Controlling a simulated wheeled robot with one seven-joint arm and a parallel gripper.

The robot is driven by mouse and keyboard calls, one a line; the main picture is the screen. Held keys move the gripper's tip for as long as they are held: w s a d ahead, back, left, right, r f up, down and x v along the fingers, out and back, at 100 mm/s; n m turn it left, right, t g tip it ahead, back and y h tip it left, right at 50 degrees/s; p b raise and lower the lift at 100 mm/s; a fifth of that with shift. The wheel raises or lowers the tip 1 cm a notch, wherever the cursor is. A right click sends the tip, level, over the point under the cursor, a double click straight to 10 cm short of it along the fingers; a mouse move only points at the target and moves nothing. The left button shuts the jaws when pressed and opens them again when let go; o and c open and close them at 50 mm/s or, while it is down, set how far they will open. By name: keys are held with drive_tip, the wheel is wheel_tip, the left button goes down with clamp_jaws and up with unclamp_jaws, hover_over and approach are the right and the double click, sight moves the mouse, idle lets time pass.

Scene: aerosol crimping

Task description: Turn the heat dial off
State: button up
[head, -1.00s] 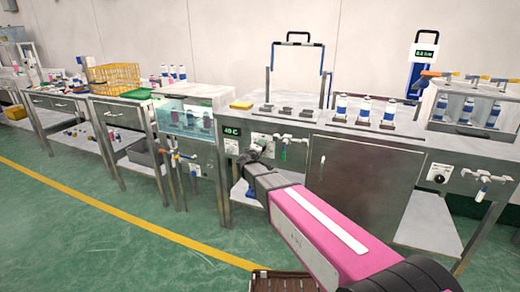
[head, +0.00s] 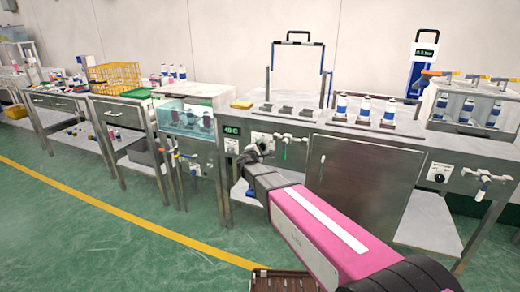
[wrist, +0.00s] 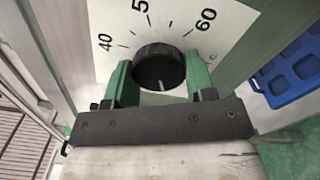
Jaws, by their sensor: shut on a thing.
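The heat dial (wrist: 158,66) is a round black knob on a white scale plate (wrist: 125,35), marked 40 to 60 with a C, in the wrist view. A short white line on the knob's face points toward the bottom of the picture, away from the numbers. My gripper (wrist: 160,76) has its green fingers on both sides of the knob and is shut on it. In the head view my gripper (head: 250,155) reaches the bench front just below the green display (head: 232,130), which seems to read 40 C. The knob there is mostly hidden by my gripper.
Valve handles (head: 288,138) sit right of the dial. A clear water bath (head: 185,117) with bottles stands left of it. A metal cabinet door (head: 362,188) is to the right. A blue crate (wrist: 295,70) shows in the wrist view. The green floor in front is open.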

drive_tip(key=shift+n, duration=0.4)
drive_tip(key=o, duration=0.9)
drive_tip(key=shift+s, duration=0.1)
drive_tip(key=v, duration=1)
drive_tip(key=shift+s+a, duration=0.15)
drive_tip(key=shift+s, duration=0.2)
